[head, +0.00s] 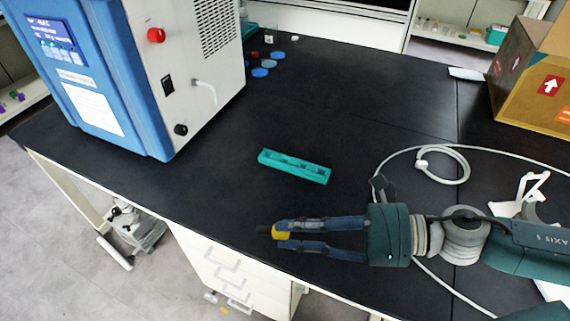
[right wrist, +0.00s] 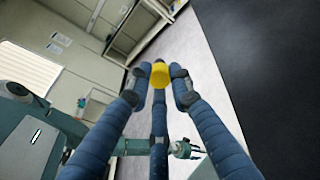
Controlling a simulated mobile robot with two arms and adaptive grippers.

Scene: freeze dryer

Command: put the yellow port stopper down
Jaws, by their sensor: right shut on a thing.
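My right gripper (head: 277,235) is shut on the yellow port stopper (head: 280,231) near the front edge of the black bench. The stopper sits at the fingertips, with a dark end pointing left. In the right wrist view the yellow stopper (right wrist: 160,76) shows between the blue fingers of my right gripper (right wrist: 160,82). The floor and the bench edge lie beyond it. My left gripper (right wrist: 187,150) shows small at the bottom of the right wrist view, too small to tell its state. It is outside the head view.
A teal rack (head: 294,166) lies on the black bench (head: 350,110), behind the gripper. The blue and grey freeze dryer (head: 190,85) stands at the back left. Blue caps (head: 262,72) lie beside it. A white cable (head: 465,165) and a cardboard box (head: 530,80) are at right.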

